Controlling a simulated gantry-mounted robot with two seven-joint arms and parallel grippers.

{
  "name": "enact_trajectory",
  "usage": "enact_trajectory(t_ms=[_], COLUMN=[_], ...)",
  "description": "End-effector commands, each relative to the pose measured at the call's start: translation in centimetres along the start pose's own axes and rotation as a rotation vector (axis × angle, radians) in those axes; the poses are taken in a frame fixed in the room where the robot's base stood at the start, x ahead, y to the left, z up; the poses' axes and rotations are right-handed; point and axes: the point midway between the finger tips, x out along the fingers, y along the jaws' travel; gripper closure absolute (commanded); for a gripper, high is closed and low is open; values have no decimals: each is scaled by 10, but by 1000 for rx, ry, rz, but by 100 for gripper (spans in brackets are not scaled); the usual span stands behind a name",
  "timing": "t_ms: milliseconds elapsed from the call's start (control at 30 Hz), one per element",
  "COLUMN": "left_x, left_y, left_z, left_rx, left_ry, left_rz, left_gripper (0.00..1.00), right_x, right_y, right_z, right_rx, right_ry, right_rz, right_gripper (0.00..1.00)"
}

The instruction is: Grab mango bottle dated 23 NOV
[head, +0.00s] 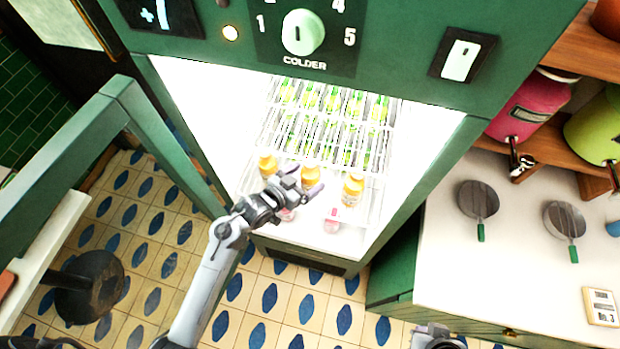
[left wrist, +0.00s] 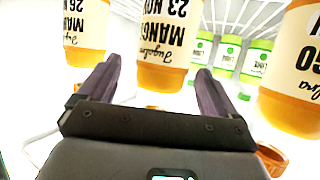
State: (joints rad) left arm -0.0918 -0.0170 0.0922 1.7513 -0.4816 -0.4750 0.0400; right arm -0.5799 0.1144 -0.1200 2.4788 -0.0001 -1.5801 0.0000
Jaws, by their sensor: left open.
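In the left wrist view, an orange mango bottle (left wrist: 162,45) has a cream label reading upside down "23 NOV". My left gripper (left wrist: 157,82) is open, with the bottle ahead between its dark fingers; I cannot tell whether they touch it. Another mango bottle (left wrist: 80,28) at the left reads "26 NOV". A third mango bottle (left wrist: 295,70) at the right is cut off, its date out of sight. In the head view my left gripper (head: 302,184) is inside the fridge at the middle mango bottle (head: 311,174). My right arm's end (head: 435,337) barely shows at the bottom edge.
Green lime bottles (left wrist: 228,55) stand behind the mango row. Pink items (head: 332,222) lie at the fridge front, below the mango bottles. The open fridge door (head: 110,110) is at the left, and a white counter (head: 480,270) at the right.

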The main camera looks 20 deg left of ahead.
Motion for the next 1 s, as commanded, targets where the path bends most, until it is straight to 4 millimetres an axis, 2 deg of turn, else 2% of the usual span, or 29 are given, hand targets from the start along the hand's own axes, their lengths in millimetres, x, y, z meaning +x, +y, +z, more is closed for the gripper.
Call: enact_trajectory(t_ms=[300,667,1000], left_x=[39,45,45], left_y=[-2,-2,-2], left_z=[-2,-2,-2], left_rx=[-1,1,1], left_ry=[2,0,0], left_rz=[0,-1,-1], left_gripper=[8,9,62], right_x=[1,1,1], right_y=[1,2,2], right_z=[0,1,0], right_rx=[-3,-9,-6], right_ry=[1,0,1], right_rz=[3,8,5], right_gripper=[100,100,100])
